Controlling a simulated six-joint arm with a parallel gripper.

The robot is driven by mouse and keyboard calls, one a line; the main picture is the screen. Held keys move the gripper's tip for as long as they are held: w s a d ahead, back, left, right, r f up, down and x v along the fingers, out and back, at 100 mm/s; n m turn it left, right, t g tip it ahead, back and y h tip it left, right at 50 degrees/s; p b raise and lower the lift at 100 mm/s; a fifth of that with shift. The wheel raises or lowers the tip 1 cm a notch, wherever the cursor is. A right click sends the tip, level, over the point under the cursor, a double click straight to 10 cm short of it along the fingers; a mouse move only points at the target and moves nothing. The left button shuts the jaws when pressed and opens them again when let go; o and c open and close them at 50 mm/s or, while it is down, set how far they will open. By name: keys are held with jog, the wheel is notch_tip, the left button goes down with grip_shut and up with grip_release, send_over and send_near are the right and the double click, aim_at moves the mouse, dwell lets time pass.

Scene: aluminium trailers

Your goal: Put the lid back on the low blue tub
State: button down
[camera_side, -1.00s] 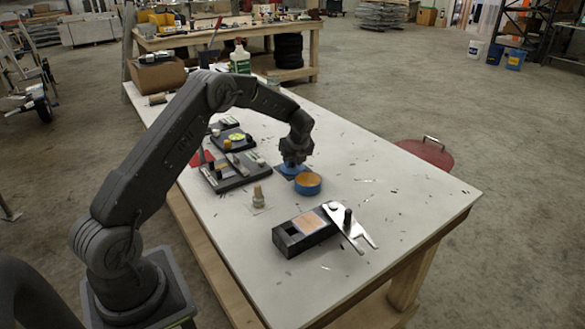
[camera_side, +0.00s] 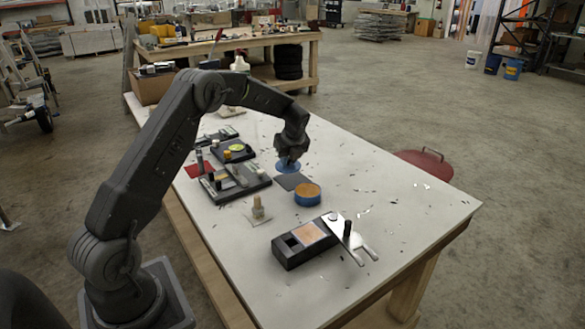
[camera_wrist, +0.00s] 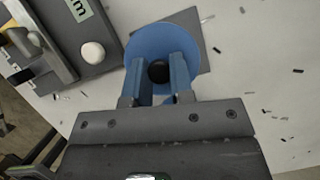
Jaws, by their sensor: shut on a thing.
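The blue lid (camera_wrist: 150,42) is a round disc with a black knob (camera_wrist: 159,71) at its middle. My gripper (camera_wrist: 159,66) is shut on that knob, one finger on each side. In the side view my gripper (camera_side: 289,160) holds the lid (camera_side: 285,167) above the table, near a dark grey square mat (camera_side: 297,183). The low blue tub (camera_side: 307,198) stands open just in front of the mat, with orange-brown contents showing. The lid is apart from the tub, behind it and to its left. The tub does not show in the wrist view.
A dark block (camera_side: 290,252) with a metal fork-shaped plate (camera_side: 350,240) lies near the front. A small beige peg (camera_side: 258,210) stands left of the tub. Dark trays (camera_side: 236,180) sit to the left. The table right of the tub is mostly clear, with scattered small chips.

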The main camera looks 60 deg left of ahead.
jog(key=s+a+r, duration=0.5)
jog(key=s+r, duration=0.1)
jog(key=s, duration=0.2)
jog(key=w+d, duration=0.4)
jog(key=d, duration=0.4)
jog(key=w+d, duration=0.3)
jog(key=d, duration=0.6)
jog(key=shift+a+f, duration=0.1)
jog(key=shift+f, duration=3.4)
jog(key=shift+f, duration=0.2)
jog(key=shift+c, duration=2.2)
grip_release()
jog(key=shift+r, duration=0.15)
notch_tip(320, 180, up, 7)
